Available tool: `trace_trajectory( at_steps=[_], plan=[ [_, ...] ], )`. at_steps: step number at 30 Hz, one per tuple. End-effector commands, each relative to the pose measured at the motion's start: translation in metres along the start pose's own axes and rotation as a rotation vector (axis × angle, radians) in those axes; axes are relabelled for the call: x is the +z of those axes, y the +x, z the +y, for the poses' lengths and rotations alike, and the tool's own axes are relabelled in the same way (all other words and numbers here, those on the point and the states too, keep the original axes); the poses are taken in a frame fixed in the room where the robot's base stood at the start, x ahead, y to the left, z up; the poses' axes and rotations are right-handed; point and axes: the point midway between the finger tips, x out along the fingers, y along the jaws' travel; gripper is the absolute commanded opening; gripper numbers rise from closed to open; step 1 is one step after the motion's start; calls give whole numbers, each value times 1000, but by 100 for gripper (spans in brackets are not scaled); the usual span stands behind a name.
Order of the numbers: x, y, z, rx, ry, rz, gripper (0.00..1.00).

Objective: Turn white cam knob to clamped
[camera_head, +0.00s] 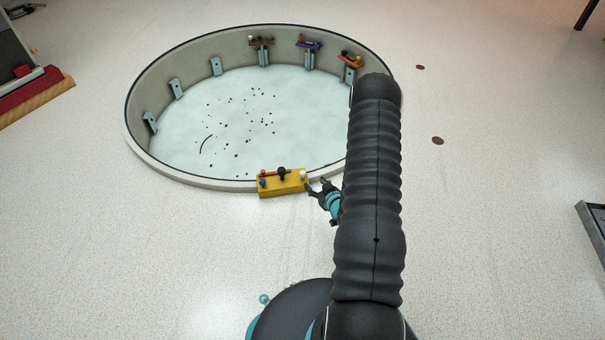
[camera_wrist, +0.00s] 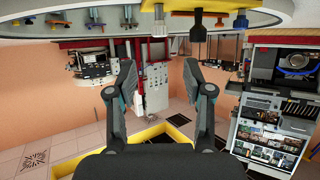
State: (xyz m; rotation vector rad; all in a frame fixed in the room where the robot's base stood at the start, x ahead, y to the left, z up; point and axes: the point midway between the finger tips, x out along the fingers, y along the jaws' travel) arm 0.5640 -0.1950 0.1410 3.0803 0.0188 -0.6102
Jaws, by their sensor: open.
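The white cam knob (camera_head: 303,174) stands at the right end of a yellow block (camera_head: 283,186) at the near rim of a large round ring. A black knob (camera_head: 282,172), a blue part (camera_head: 262,182) and an orange-red bar (camera_head: 270,174) are on the same block. My gripper (camera_head: 318,188) is just right of the block, close to the white knob and apart from it as far as I can tell. In the wrist view my gripper (camera_wrist: 168,88) has its two fingers spread with nothing between them. I cannot make out the white knob's turn position.
The ring (camera_head: 135,140) has a pale, speckled floor. Several brackets line its wall, and others with coloured parts (camera_head: 309,45) stand at its far side. A red and tan object (camera_head: 40,88) is at the left. A dark-framed item (camera_head: 592,225) is at the right edge. Floor around is open.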

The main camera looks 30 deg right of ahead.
Motion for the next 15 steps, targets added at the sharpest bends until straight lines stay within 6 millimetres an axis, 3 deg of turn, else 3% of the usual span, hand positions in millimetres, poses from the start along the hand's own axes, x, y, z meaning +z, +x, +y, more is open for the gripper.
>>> trace_trajectory(
  at_steps=[15],
  plan=[
    [1, 93, 0, 0, -2, 0, 51]
  ],
)
